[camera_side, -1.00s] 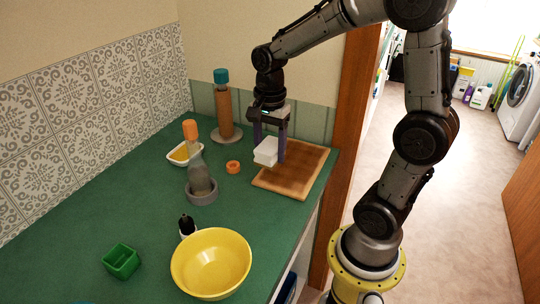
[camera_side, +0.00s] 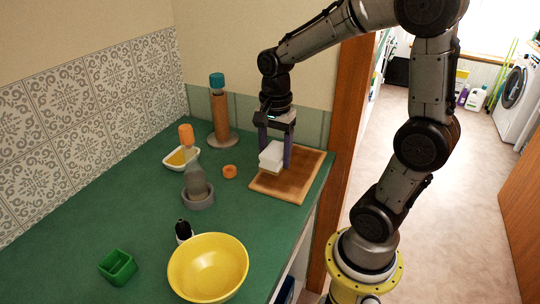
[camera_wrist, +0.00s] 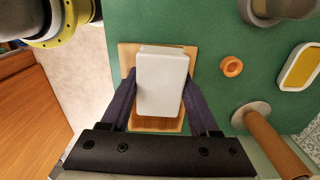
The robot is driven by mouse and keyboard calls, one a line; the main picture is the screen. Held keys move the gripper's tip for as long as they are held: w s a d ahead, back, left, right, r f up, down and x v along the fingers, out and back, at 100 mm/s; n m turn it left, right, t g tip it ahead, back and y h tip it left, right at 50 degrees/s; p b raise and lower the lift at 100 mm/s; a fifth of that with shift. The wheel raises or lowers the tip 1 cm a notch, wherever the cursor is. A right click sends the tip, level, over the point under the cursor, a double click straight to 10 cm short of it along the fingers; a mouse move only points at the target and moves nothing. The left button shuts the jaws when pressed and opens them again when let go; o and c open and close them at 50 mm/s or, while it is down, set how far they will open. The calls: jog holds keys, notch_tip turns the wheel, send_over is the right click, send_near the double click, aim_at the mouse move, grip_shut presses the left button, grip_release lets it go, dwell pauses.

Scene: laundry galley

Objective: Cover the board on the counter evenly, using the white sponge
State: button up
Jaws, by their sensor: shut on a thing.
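I cannot tell whether the sponge touches the board. In the wrist view the sponge (camera_wrist: 162,82) hides most of the board (camera_wrist: 128,58), and board edges show around it. The board's visible surface is brown, with darker and lighter patches.
A yellow bowl (camera_side: 208,267), small black-topped bottle (camera_side: 183,231) and green box (camera_side: 117,267) stand nearer.

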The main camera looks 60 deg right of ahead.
send_over(290, 195)
jog(key=shift+s+f, duration=0.15)
jog(key=shift+f, duration=3.3)
jog(key=shift+d+f, duration=0.5)
jog(key=shift+f, duration=0.05)
jog(key=shift+d+f, duration=0.15)
jog(key=shift+d, duration=1.35)
jog(key=shift+a, duration=2.05)
notch_tip(290, 195, up, 8)
